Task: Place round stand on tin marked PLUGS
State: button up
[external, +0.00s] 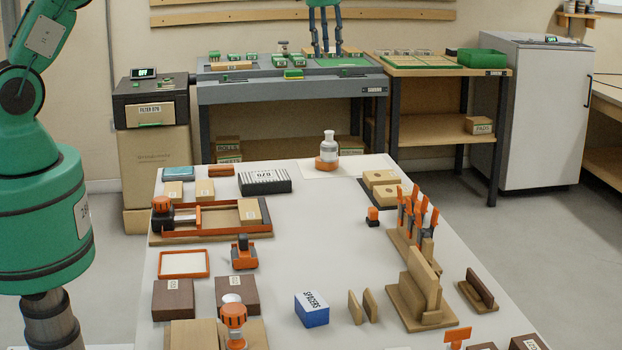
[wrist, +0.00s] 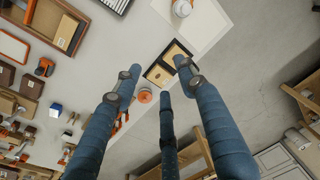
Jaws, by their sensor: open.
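A low round orange stand (external: 327,164) sits at the far end of the bench on a pale sheet, with a clear bottle (external: 328,146) upright on it. In the wrist view the bottle (wrist: 181,8) is at the top edge, hiding most of the stand. I cannot make out any tin marked PLUGS; several labels are too small to read. My gripper (external: 325,52) hangs high, its blue fingers coming down from the top edge of the external view. In the wrist view my gripper (wrist: 158,78) has its three fingers spread, open and empty, apart from everything below.
A blue SPACERS box (external: 312,309) stands on the near bench. A striped black box (external: 264,181) is left of the bottle. Two tan blocks (external: 381,184) lie on a dark tray at right, near orange clamps (external: 417,208) standing upright. The bench middle is clear.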

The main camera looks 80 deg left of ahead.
jog(key=s+d+r+t, duration=0.2)
jog(key=s+d+r, duration=1.7)
jog(key=s+d, duration=0.3)
jog(key=s+d+f, duration=0.1)
jog(key=s+d, duration=0.3)
jog(key=s, duration=0.5)
jog(key=s+d+f+n+t, duration=0.1)
jog(key=s+d, duration=0.3)
jog(key=s, duration=0.5)
jog(key=s+d+f+t, duration=0.1)
jog(key=s+d, duration=0.3)
jog(key=s, duration=0.5)
jog(key=shift+s+d+f, duration=0.15)
jog(key=shift+s+f, duration=0.2)
jog(key=shift+f, duration=0.5)
notch_tip(320, 180, down, 5)
jog(key=b, duration=0.4)
jog(key=shift+r+b, duration=0.1)
jog(key=shift+b, duration=0.3)
